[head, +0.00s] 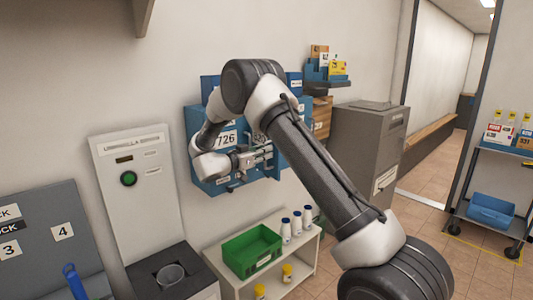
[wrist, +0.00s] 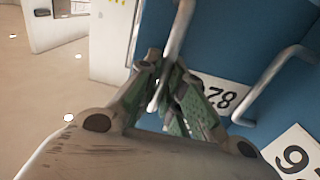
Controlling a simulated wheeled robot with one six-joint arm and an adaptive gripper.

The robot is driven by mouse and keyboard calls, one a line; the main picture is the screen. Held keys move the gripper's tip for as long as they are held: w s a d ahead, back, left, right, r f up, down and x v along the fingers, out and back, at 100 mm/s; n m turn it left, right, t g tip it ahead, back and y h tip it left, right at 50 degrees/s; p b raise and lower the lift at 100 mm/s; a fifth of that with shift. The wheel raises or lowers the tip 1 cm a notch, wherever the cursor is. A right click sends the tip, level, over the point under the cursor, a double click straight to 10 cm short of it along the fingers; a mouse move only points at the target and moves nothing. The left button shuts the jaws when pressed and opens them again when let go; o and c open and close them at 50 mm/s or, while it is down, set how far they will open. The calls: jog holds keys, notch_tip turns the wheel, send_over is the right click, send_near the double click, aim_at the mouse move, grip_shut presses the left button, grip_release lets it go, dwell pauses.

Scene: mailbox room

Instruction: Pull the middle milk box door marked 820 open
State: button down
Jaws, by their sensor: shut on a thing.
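My gripper (head: 262,157) is at the front of this door. In the wrist view my gripper (wrist: 168,95) has its green-padded fingers closed around a pale metal bar handle (wrist: 180,32) beside the label. I cannot tell whether the door stands ajar.
The blue door marked 726 (head: 226,138) is just left, with its own bar handle (wrist: 268,78). Below stand a white shelf (head: 226,277) with a green crate (head: 251,251) and several bottles. A grey cabinet (head: 366,150) stands right. Open floor lies front right.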

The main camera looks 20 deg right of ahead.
jog(key=shift+r, duration=0.1)
jog(key=c, duration=1.5)
grip_release()
jog(key=v, duration=1.2)
jog(key=shift+w, duration=0.1)
